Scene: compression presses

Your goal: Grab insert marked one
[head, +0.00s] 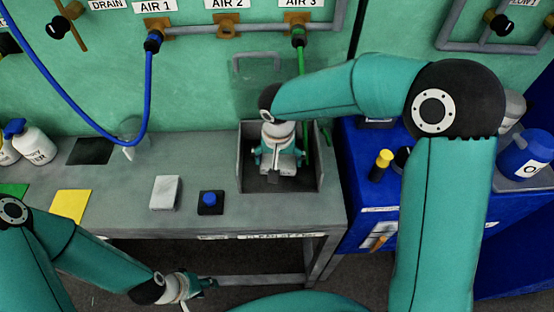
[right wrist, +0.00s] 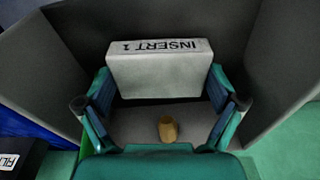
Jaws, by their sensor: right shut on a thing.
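Insert one is a pale grey block (right wrist: 158,75) with "INSERT 1" printed on its top edge, upside down in the right wrist view. It is inside a grey open box (head: 321,172) on the bench. My right gripper (head: 281,172) reaches down into that box. In the right wrist view its two fingers (right wrist: 160,88) press on the block's left and right sides, shut on it. In the head view the gripper hides most of the block. My left gripper (head: 205,284) hangs in front of the bench at lower left, apart from everything; its jaws are too small to read.
A small brass-coloured piece (right wrist: 168,128) shows between my right fingers. On the bench stand a white block (head: 165,192) and a black box with a blue button (head: 211,204). A blue cabinet (head: 365,210) adjoins on the right. Blue (head: 146,105) and green hoses (head: 302,80) hang nearby.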

